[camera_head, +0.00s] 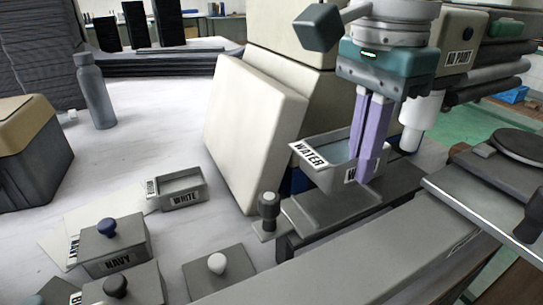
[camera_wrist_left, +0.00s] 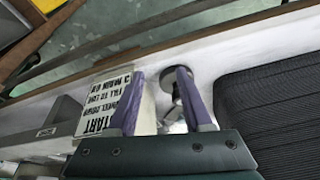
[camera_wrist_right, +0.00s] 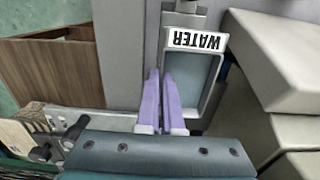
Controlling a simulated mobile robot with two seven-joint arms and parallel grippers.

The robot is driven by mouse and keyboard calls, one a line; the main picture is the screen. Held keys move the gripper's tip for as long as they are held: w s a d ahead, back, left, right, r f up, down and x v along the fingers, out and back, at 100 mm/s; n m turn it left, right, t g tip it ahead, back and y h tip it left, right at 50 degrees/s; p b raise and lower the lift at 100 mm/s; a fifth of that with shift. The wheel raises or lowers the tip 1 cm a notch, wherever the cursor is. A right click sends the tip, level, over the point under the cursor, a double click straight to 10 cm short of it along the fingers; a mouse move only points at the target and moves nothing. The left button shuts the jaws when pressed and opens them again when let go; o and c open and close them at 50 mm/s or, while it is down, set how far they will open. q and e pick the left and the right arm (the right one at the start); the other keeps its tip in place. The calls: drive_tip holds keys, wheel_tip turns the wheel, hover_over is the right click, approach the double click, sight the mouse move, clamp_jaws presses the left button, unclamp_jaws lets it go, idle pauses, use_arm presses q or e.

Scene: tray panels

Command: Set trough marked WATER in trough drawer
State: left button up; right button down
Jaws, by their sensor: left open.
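The grey trough marked WATER (camera_head: 309,155) is in the right half of the head view, tilted, above a grey drawer-like part (camera_head: 335,208). Its label also shows in the right wrist view (camera_wrist_right: 197,40). My right gripper (camera_head: 366,180) points down at the trough's right wall. In the right wrist view its purple fingers (camera_wrist_right: 162,72) are close together, seemingly pinching that wall. The trough's base is partly hidden, so I cannot tell whether it touches the part below. My left gripper (camera_wrist_left: 158,72) shows only in its wrist view, open and empty.
A cream panel (camera_head: 250,130) leans just left of the trough. A small WHITE trough (camera_head: 181,190), a NAVY knobbed block (camera_head: 115,250) and a bottle (camera_head: 96,95) stand on the pale table. A card marked START (camera_wrist_left: 103,108) lies near my left gripper.

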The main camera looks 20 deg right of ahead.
sight(357, 185)
wheel_tip(357, 185, down, 5)
drive_tip(key=b, duration=0.3)
drive_tip(key=shift+r, duration=0.2)
drive_tip(key=shift+f, duration=0.2)
drive_tip(key=c, duration=1.1)
unclamp_jaws()
drive_tip(key=shift+r, duration=0.55)
wheel_tip(357, 185, up, 11)
drive_tip(key=shift+r+p, duration=0.2)
drive_tip(key=shift+p, duration=0.25)
